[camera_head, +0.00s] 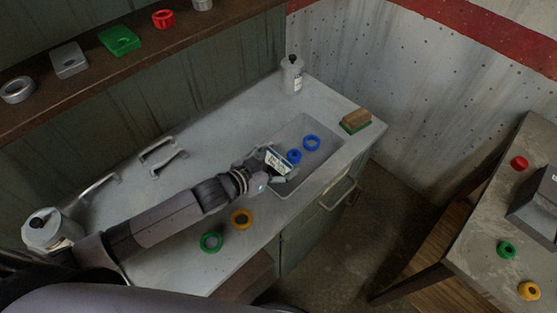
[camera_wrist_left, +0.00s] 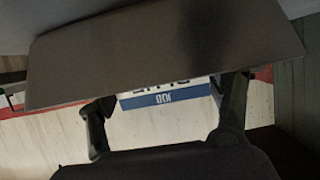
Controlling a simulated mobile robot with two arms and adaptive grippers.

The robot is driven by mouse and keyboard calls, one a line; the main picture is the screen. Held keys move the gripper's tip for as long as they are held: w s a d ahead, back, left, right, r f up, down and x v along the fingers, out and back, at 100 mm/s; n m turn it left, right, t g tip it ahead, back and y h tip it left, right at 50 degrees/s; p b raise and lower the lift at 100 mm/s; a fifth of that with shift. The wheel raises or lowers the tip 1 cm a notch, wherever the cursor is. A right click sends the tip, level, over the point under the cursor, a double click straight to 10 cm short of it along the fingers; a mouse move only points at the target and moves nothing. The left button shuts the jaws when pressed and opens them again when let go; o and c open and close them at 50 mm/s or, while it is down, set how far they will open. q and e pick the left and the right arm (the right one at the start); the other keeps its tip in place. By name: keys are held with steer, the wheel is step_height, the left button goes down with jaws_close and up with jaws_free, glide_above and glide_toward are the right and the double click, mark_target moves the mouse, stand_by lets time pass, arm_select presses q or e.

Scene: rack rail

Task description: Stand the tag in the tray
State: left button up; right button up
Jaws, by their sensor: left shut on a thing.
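The tag (camera_head: 278,160) is a small white plate with dark print and a blue band. My left gripper (camera_head: 272,171) is shut on it, over the near left edge of the grey recessed tray (camera_head: 322,170) in the counter. In the left wrist view, the tag (camera_wrist_left: 165,98) shows between the two dark fingers of the left gripper (camera_wrist_left: 168,103), its print upside down. A broad dark panel hides part of it there. I cannot tell whether the tag touches the tray. The right gripper is not in view.
Blue rings (camera_head: 312,143) lie in the tray. A sponge or brush (camera_head: 355,120) and a white bottle (camera_head: 292,75) stand beyond it. A shelf (camera_head: 95,75) runs behind.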

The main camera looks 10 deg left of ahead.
arm_select(q)
steer(key=o, duration=1.1)
steer(key=shift+f, duration=0.1)
steer(key=shift+o, duration=0.3)
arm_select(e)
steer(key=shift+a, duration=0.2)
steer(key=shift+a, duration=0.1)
arm_select(q)
steer(key=shift+r, duration=0.2)
steer(key=shift+s+a, duration=0.2)
steer(key=shift+s, duration=0.05)
steer(key=b+v, duration=0.1)
steer(key=v, duration=0.9)
steer(key=shift+s+a+r, duration=0.3)
steer(key=shift+s+r, duration=0.05)
steer(key=shift+s, duration=0.2)
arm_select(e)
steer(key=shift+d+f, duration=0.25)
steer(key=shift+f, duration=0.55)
